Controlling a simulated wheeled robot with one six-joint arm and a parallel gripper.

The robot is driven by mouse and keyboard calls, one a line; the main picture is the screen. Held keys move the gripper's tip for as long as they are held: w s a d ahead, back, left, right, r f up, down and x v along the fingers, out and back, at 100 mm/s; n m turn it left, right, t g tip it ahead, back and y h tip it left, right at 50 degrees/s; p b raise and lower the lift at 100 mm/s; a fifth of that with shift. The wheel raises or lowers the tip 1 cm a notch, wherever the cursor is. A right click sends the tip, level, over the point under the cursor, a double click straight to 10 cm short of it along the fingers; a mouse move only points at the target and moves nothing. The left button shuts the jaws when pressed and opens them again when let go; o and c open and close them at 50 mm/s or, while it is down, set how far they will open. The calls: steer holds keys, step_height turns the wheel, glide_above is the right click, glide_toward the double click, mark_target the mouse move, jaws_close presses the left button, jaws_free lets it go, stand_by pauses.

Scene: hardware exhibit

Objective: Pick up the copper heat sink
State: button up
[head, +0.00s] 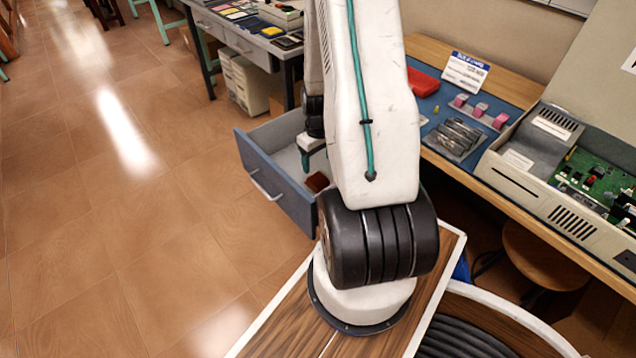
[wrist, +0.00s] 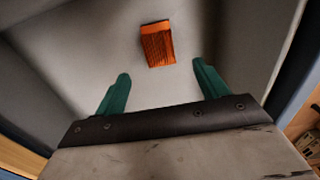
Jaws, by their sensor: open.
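The copper heat sink (wrist: 157,45) is an orange-brown ribbed block lying on the grey floor of an open drawer. In the head view the heat sink (head: 317,182) shows as a small dark reddish-brown block near the drawer's right side, partly hidden by my arm. My gripper (wrist: 161,83) has two green fingers, open and empty. In the wrist view the block lies ahead of the fingertips, roughly centred between them and apart from both. In the head view my gripper (head: 308,170) is over the drawer, left of the block, partly hidden.
The pulled-out blue drawer (head: 272,190) has raised walls around the block. Its walls also show in the wrist view (wrist: 286,55). The workbench at right holds a red tray (head: 422,82), a sign (head: 465,72) and an opened computer case (head: 545,170). Tiled floor at left is clear.

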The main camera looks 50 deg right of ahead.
glide_above(318, 179)
steer(key=s, duration=0.1)
steer(key=f, duration=0.4)
steer(key=shift+d+f, duration=0.1)
steer(key=shift+d, duration=0.2)
steer(key=f, duration=0.3)
steer(key=w+f, duration=0.1)
steer(key=f, duration=0.1)
steer(key=shift+a+f, duration=0.25)
steer(key=shift+f, duration=0.05)
steer(key=c, duration=0.9)
